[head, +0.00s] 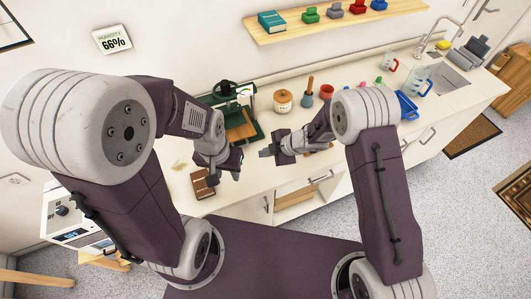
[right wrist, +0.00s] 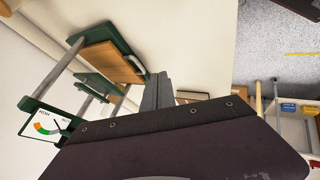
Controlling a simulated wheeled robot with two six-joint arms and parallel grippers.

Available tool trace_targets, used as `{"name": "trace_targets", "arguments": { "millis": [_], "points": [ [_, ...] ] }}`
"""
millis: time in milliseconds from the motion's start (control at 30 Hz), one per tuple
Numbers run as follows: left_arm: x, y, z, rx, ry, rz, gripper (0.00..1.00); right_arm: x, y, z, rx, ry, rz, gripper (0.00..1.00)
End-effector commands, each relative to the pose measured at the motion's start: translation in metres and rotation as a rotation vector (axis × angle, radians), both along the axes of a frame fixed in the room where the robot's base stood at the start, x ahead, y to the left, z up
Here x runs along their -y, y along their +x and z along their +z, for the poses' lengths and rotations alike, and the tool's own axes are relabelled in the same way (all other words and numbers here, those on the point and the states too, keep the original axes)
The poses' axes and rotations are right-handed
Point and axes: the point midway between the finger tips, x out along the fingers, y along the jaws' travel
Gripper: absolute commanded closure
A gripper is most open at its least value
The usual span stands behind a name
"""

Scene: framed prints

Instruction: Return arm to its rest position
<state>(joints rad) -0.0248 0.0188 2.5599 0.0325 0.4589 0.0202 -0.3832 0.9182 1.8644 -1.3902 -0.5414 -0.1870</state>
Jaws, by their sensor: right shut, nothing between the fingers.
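My right arm reaches in from the right in the head view, and its gripper (head: 268,151) is over the front part of the counter. It is shut and empty. In the right wrist view, its closed fingers (right wrist: 157,92) show past a dark body part. My left gripper (head: 236,163) hangs above the counter, just left of the right one. Its fingers are small and partly hidden, so I cannot tell whether it is open. Both arms are bent in front of me.
The white counter (head: 170,184) bears a green press-like device (head: 249,112) with a wooden board, a brown book-like item (head: 204,184), a jar (head: 283,101) and a red cup (head: 327,92). A wooden shelf (head: 330,26) hangs above.

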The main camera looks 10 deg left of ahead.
Motion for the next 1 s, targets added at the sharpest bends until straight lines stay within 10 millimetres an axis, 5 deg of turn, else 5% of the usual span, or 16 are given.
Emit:
{"name": "trace_targets", "arguments": {
  "millis": [400,500,567,633,733,800,900,1000],
  "points": [
    [0.0,0.0,-0.002,0.0,0.0,0.0,0.64,0.006,0.003,0.001,0.001,0.0,-0.011,1.0],
    [0.0,0.0,-0.006,0.0,0.0,0.0,0.64,0.017,0.031,0.031,0.069,0.025,-0.055,1.0],
    [0.0,0.0,-0.01,0.0,0.0,0.0,0.64,0.036,0.053,0.068,0.131,0.052,-0.12,1.0],
    [0.0,0.0,-0.016,0.0,0.0,0.0,0.64,0.076,0.076,0.113,0.178,0.081,-0.314,1.0],
    [0.0,0.0,-0.022,0.0,0.0,0.0,0.64,0.16,0.084,0.153,0.158,0.086,-0.726,1.0],
    [0.0,0.0,-0.025,0.0,0.0,0.0,0.64,0.222,0.061,0.159,0.07,0.084,-1.049,1.0],
    [0.0,0.0,-0.027,0.0,0.0,0.0,0.64,0.279,-0.005,0.141,-0.153,0.071,-1.463,1.0],
    [0.0,0.0,-0.027,0.0,0.0,0.0,0.64,0.291,-0.075,0.113,-0.409,0.029,-1.73,1.0]
  ]
}}
